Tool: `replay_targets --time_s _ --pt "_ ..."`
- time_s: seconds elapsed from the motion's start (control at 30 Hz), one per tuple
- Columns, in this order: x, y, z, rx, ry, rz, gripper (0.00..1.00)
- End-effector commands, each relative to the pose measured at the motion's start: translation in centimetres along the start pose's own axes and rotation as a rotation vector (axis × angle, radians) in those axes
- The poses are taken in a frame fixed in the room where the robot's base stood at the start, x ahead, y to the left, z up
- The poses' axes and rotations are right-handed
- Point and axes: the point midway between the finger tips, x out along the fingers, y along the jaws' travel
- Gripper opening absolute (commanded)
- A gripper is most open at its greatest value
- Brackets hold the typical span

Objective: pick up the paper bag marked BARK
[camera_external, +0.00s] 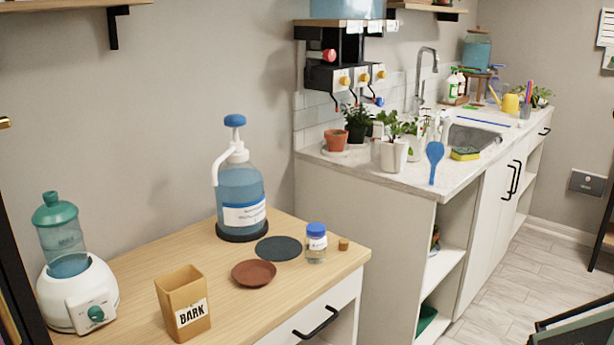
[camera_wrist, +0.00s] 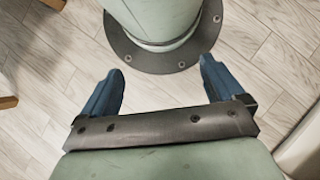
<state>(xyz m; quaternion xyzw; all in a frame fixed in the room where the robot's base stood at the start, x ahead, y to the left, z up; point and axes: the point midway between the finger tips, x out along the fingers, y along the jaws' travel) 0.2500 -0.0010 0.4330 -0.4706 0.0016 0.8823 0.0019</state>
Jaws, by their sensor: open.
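The paper bag marked BARK (camera_external: 182,293) is tan, with a black-on-white label facing the outside camera. It stands upright with an open top near the front edge of the wooden counter (camera_external: 136,290). My gripper (camera_wrist: 161,66) shows only in the wrist view. Its two blue fingers are wide apart with nothing held between them. They hang over the floor beside the round foot of my own base. The bag is not in the wrist view, and my gripper is not visible in the outside view, so the distance between them cannot be told.
A white appliance with a teal-lidded tank (camera_external: 79,290) stands left of the bag. A brown saucer (camera_external: 254,273), a dark round mat (camera_external: 278,248), a blue-capped jar (camera_external: 316,243) and a large pump bottle (camera_external: 241,190) are to its right. Bare wood surrounds the bag.

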Motion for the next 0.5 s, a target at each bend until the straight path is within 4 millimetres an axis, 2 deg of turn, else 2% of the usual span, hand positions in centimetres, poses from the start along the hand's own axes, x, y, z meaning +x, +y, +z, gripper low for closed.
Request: replay_targets --time_s 0.13,0.23,0.5 --pt "-0.6 -0.4 -0.6 -0.017 0.010 0.003 0.95" --pt "-2.0 -1.2 -1.9 -0.052 0.032 0.007 0.95" --pt "-8.2 -5.9 -6.1 -0.215 0.120 0.025 0.95"
